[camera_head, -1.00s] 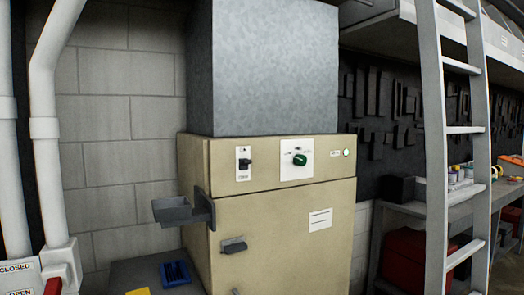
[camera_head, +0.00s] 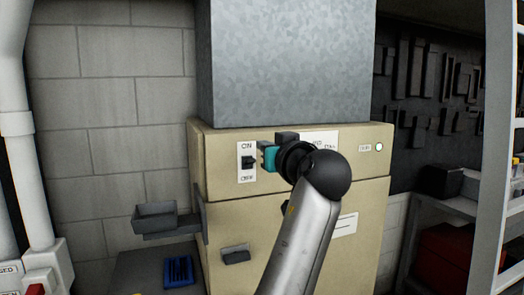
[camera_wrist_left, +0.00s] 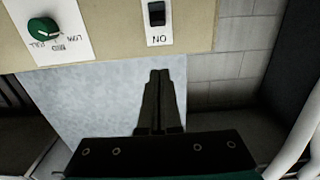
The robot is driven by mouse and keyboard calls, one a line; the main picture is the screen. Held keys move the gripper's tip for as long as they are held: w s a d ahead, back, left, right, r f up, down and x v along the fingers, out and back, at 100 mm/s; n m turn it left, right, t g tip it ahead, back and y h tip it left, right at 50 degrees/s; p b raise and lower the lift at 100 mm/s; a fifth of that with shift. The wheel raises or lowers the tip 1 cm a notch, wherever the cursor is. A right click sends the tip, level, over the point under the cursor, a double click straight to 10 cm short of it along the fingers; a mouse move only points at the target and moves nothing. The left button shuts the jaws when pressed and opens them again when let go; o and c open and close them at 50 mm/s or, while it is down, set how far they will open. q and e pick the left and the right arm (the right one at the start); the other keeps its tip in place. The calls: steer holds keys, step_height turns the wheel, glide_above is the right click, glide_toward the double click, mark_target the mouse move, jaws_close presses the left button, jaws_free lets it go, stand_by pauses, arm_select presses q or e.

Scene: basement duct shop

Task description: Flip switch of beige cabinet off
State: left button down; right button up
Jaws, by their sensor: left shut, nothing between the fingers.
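The beige cabinet (camera_head: 225,222) stands ahead. Its black switch (camera_head: 249,162) sits on a white plate marked ON above and OFF below. It also shows in the left wrist view (camera_wrist_left: 157,12), where the picture is inverted. I cannot tell clearly which way the lever is tipped. My left gripper (camera_head: 262,157) is just right of the switch plate in the head view, its fingers hard to make out there. In the left wrist view its fingers (camera_wrist_left: 160,76) are together and empty, with a visible gap to the switch. My right gripper is not in view.
A green dial (camera_wrist_left: 42,28) sits beside the switch; my left arm covers it in the head view. A lit indicator (camera_head: 379,147) is at the cabinet's right. A grey tray (camera_head: 155,217) juts out at left. A metal duct (camera_head: 290,65) rises above.

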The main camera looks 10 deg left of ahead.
mark_target(246, 136)
arm_select(q)
steer(key=shift+s+a, duration=0.1)
steer(key=p+x, duration=0.2)
steer(key=x, duration=0.8)
steer(key=shift+a+r, duration=0.1)
steer(key=f, duration=0.2)
steer(key=shift+s+d+f+p, duration=0.3)
steer(key=shift+d+p, duration=0.05)
steer(key=shift+s+d+f, duration=0.2)
steer(key=shift+s+f, duration=0.1)
steer(key=shift+f, duration=0.4)
